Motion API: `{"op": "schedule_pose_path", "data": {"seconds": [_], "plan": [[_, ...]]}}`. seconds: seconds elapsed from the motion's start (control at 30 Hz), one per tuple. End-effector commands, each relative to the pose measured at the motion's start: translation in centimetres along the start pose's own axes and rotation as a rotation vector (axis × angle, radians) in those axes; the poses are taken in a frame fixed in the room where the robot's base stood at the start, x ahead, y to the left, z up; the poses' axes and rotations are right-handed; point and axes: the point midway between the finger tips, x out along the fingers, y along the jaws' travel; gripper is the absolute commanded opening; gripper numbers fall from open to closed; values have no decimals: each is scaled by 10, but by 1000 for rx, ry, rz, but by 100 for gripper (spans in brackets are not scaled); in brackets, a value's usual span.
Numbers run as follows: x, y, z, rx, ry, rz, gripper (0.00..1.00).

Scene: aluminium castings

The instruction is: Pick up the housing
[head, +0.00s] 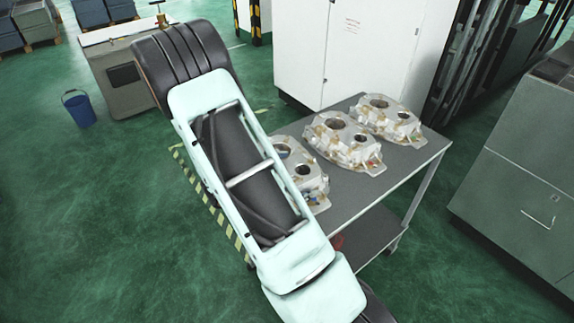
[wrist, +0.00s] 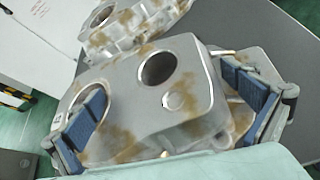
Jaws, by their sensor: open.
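Three cast aluminium housings with brown stains stand on a grey cart top: the near one (head: 311,183) is partly hidden by my arm, with a middle one (head: 343,141) and a far one (head: 388,119) beyond. In the wrist view, a housing (wrist: 140,112) with round openings fills the middle. My gripper (wrist: 160,84) is open, its blue-padded fingers on the left and right of that housing. Whether the pads touch it I cannot tell. Another housing (wrist: 128,28) sits just behind it. The gripper is not visible in the head view.
The cart (head: 388,172) has a lower shelf and bare top at its right side. A white cabinet (head: 352,50) stands behind it, a grey-green cabinet (head: 520,190) to the right. A blue bucket (head: 79,110) stands on the green floor at left.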

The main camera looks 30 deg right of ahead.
Motion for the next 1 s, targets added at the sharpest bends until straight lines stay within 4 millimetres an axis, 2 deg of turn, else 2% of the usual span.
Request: {"op": "schedule_pose_path", "data": {"seconds": [0.1, 0.3, 0.87, 1.0], "plan": [[6, 0, 0, 0, 1, 1, 100], [6, 0, 0, 0, 2, 1, 99], [6, 1, 0, 1, 1, 2, 37], [6, 3, 3, 7, -5, 4, 37]]}}
